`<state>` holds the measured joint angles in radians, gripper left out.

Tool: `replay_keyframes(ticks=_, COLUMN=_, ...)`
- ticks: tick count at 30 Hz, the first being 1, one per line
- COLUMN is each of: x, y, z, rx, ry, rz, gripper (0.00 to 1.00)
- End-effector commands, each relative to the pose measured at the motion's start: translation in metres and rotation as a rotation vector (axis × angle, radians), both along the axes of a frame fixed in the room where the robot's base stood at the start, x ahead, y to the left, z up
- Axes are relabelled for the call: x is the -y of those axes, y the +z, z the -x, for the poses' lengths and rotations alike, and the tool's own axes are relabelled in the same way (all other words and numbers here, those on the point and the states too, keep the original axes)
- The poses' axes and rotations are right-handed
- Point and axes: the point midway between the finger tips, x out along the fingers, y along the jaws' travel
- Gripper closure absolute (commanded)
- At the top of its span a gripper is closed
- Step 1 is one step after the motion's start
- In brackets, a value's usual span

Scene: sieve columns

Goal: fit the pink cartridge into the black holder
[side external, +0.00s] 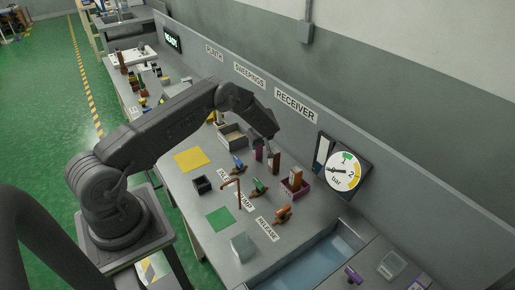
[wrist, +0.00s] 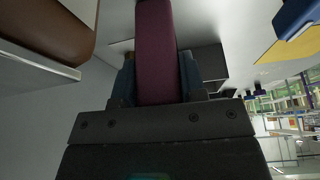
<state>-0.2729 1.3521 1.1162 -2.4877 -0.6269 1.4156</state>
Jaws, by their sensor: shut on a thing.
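The pink cartridge is a tall dark-pink block held upright in the side view (side external: 259,153). In the wrist view (wrist: 155,45) it stands between my two fingers. My gripper (side external: 265,142) is shut on it above the back of the bench; it also shows in the wrist view (wrist: 157,80). A small black open-topped box (side external: 202,185), which looks like the black holder, stands on the bench to the left and nearer the front. The cartridge is apart from it. I cannot make out the holder in the wrist view.
A brown block (side external: 275,163) stands just right of the cartridge. A maroon tray (side external: 291,192) holds an orange-brown block. A grey bin (side external: 232,139), blue valve (side external: 238,168), green valve (side external: 259,187) and copper pipe (side external: 231,182) are close by. A yellow mat (side external: 191,160) lies clear.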

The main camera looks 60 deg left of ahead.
Motion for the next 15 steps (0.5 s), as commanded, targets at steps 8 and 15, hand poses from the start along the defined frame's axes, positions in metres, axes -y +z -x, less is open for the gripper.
replay_keyframes(ticks=8, x=0.000, y=0.015, z=-0.002, rx=0.003, ry=0.000, rz=-0.002, gripper=0.88)
replay_keyframes(ticks=15, x=0.000, y=0.062, z=-0.001, rx=0.004, ry=0.001, rz=-0.002, gripper=0.88)
